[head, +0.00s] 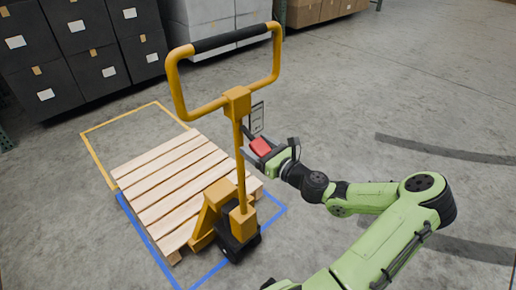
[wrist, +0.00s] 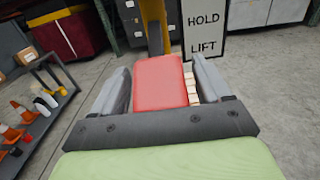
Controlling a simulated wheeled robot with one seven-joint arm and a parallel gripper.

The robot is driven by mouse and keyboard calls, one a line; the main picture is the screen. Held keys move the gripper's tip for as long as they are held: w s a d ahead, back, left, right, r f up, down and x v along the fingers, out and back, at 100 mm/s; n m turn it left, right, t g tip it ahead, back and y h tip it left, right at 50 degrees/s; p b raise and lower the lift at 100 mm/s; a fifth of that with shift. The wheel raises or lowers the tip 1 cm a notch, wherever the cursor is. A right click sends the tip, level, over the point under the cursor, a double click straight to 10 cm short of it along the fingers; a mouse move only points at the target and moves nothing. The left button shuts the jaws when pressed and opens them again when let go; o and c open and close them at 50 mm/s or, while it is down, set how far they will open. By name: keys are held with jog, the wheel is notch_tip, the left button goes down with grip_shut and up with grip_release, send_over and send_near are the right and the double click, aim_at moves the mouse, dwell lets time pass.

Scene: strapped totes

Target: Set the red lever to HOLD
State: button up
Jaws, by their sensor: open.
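The red lever (head: 260,147) is a short red block beside the mast of the yellow pallet jack (head: 238,105). My gripper (head: 258,156) is at the lever, its jaws open. In the wrist view the red lever (wrist: 160,82) lies between the two fingers of my gripper (wrist: 160,80). A gap shows at the right finger; contact at the left finger is unclear. A white sign (wrist: 204,30) with HOLD above LIFT stands beyond the lever; its back or edge shows in the head view (head: 257,117). Which mark the lever points to cannot be told.
A wooden pallet (head: 175,185) lies on the floor by the jack, near blue tape (head: 150,245) and yellow tape (head: 100,160). Black totes (head: 85,65) stand at the back left. A cart with cones (wrist: 35,105) shows left in the wrist view. Floor at right is clear.

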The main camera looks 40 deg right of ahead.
aim_at(257, 141)
jog(key=c, duration=1.4)
jog(key=r+g+p, duration=0.1)
jog(key=p, duration=0.4)
jog(key=shift+s+r+p, duration=0.2)
jog(key=shift+p, duration=0.15)
grip_shut()
jog(key=r+g+p, duration=0.1)
jog(key=p, duration=0.5)
jog(key=g+p, duration=0.2)
jog(key=p, duration=0.4)
jog(key=shift+s+r, duration=0.25)
jog(key=shift+r, duration=0.1)
jog(key=shift+g+p, duration=0.4)
jog(key=shift+p, duration=0.55)
jog(key=shift+f, duration=0.2)
jog(key=o, duration=1.4)
grip_release()
jog(key=shift+s, duration=0.1)
